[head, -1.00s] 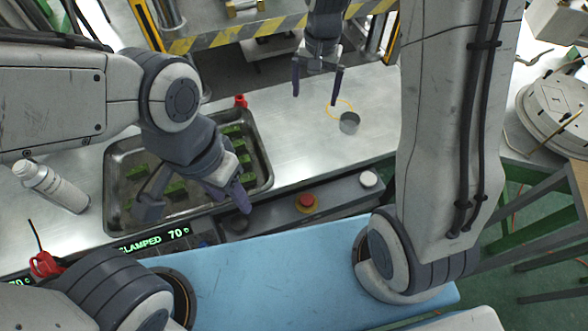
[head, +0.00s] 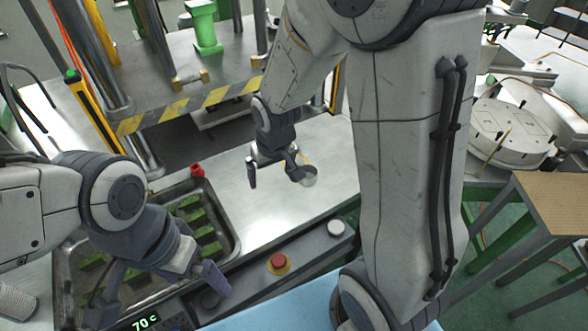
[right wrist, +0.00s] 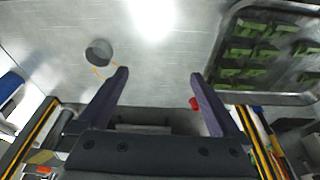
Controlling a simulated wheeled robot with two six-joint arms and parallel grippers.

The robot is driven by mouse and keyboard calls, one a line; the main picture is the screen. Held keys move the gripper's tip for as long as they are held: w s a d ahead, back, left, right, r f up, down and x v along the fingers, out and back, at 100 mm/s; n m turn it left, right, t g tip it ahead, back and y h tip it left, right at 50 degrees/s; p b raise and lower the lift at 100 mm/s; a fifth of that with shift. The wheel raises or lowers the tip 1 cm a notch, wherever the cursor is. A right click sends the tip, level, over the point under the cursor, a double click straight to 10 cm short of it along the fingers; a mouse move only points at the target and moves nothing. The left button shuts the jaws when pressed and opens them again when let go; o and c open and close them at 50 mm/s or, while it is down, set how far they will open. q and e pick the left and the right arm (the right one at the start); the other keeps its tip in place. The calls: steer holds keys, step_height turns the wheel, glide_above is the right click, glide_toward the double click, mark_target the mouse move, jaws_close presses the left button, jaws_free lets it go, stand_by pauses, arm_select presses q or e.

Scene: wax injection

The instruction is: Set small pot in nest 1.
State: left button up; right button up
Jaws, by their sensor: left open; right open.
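The small pot is a little grey metal cup (head: 309,177) on the steel bench. A thin orange loop (head: 304,158) lies against it. My right gripper (head: 273,174) is open and empty, just left of the cup, with one finger partly overlapping it in the head view. In the right wrist view the cup (right wrist: 99,52) stands beyond and left of the open fingers (right wrist: 160,75), outside the gap between them. My left gripper (head: 158,290) is open and empty over the metal tray. I cannot make out which place is nest 1.
The metal tray (head: 232,232) holds several green blocks, with a small red object (head: 197,170) at its far edge. A red button (head: 278,264) is on the front panel. A press with a striped edge (head: 190,106) stands behind. Bare bench (head: 262,215) lies between tray and cup.

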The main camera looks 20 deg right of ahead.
steer(key=w+d+f+m+t+h, duration=0.1)
steer(key=w+d+f+m, duration=0.2)
steer(key=d, duration=0.4)
steer(key=w+d+f+m, duration=0.1)
steer(key=w+d+f, duration=0.2)
steer(key=d+f, duration=0.3)
steer(key=b, duration=0.4)
glide_toward(308, 172)
steer(key=shift+s+a+f, duration=0.3)
steer(key=shift+f, duration=0.15)
steer(key=shift+s+a+f, duration=0.25)
steer(key=shift+s+f, duration=0.05)
steer(key=shift+f, duration=0.2)
steer(key=x, duration=0.3)
steer(key=shift+w+f, duration=0.3)
steer(key=shift+w, duration=0.1)
steer(key=shift+w+d+f, duration=0.1)
steer(key=shift+w+f, duration=0.2)
steer(key=shift+f, duration=0.35)
steer(key=c, duration=1.5)
steer(key=shift+r, duration=0.15)
